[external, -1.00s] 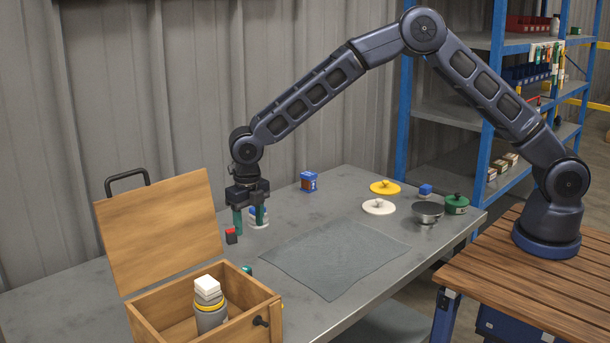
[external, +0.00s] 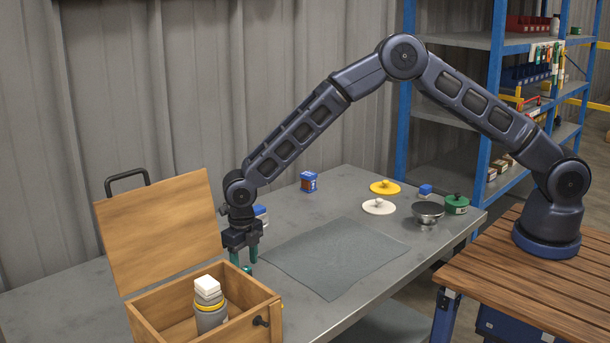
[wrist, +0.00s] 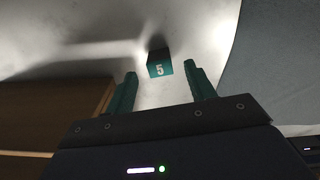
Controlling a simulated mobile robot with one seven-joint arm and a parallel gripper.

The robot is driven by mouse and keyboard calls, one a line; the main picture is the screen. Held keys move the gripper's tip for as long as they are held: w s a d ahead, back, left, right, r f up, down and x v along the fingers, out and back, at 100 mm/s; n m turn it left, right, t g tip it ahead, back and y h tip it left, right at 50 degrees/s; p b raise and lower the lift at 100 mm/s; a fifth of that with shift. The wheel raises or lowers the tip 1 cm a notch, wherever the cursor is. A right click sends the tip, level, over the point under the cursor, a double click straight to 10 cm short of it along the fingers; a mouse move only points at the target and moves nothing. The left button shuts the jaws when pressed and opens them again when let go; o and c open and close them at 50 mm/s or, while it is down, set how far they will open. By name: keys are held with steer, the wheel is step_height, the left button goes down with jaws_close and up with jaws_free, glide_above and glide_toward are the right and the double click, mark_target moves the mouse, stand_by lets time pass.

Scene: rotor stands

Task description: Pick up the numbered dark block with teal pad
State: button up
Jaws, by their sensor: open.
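The numbered dark block (wrist: 160,64) stands on the table in the wrist view, with a teal face bearing a white 5. It lies just beyond the fingertips, roughly centred between them. In the external view a small teal patch, likely its pad (external: 247,268), shows just below the fingers; the rest is hidden by the box and gripper. My gripper (external: 244,258) is open, pointing down above this spot. Its two green fingers also show in the wrist view (wrist: 161,74), apart with nothing between them.
An open wooden box (external: 262,302) holding a grey bottle (external: 210,317) stands close at the left. A grey mat (external: 335,255) lies to the right. A blue-topped block (external: 308,182), yellow lid (external: 385,187), white lid (external: 379,207) and metal bowl (external: 428,213) stand farther back.

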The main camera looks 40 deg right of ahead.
mark_target(245, 269)
step_height(245, 269, down, 4)
steer(key=shift+f, duration=0.1)
steer(key=c, duration=1.1)
steer(key=shift+o, duration=0.2)
steer(key=shift+w, duration=0.1)
